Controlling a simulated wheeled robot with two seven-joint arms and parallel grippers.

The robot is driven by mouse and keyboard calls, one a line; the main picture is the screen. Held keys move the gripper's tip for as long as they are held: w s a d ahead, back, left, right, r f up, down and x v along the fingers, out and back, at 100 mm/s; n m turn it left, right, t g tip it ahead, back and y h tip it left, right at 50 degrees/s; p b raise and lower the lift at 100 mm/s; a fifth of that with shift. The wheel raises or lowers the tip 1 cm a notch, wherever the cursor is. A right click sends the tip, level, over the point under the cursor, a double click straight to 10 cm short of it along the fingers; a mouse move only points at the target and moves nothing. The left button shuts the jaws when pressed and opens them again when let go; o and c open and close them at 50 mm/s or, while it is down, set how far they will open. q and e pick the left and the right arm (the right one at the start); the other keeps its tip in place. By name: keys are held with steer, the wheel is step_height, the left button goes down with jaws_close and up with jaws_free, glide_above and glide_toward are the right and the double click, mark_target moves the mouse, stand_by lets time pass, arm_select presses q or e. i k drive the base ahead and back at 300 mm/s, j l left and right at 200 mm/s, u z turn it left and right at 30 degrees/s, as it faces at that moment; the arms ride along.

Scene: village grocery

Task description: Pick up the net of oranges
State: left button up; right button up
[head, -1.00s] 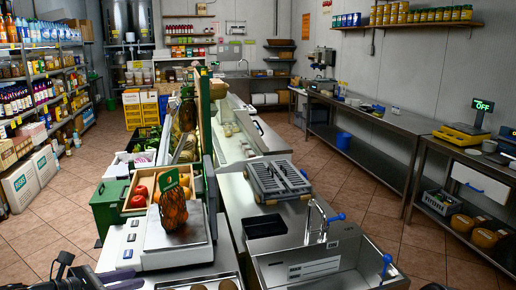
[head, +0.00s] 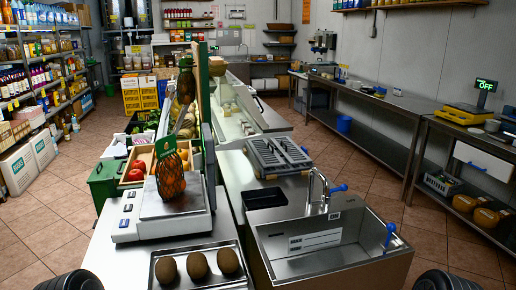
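The net of oranges (head: 170,177) stands upright on the plate of the white counter scale (head: 166,218), left of the middle of the head view. It is an orange mesh bag with a green label (head: 165,148) at its top. Neither gripper can be seen. Only dark rounded parts of my own arms show at the bottom left and bottom right corners, well apart from the net.
A metal tray (head: 188,284) with several brown round fruits lies in front of the scale. A wooden crate of red produce (head: 124,180) stands behind left. A dark upright panel (head: 209,165) is close right of the net. A sink (head: 330,240) is further right.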

mark_target(172, 182)
steer(key=j+z, duration=0.15)
steer(key=j, duration=0.35)
steer(key=j+z, duration=0.15)
steer(key=j, duration=0.35)
steer(key=j+z, duration=0.15)
steer(key=j, duration=0.35)
steer(key=j+z, duration=0.15)
steer(key=j, duration=0.35)
steer(key=k+j+z, duration=0.15)
steer(key=j, duration=0.35)
steer(key=k+j+z, duration=0.1)
steer(key=j, duration=0.35)
steer(key=k+j+z, duration=0.15)
steer(key=j, duration=0.35)
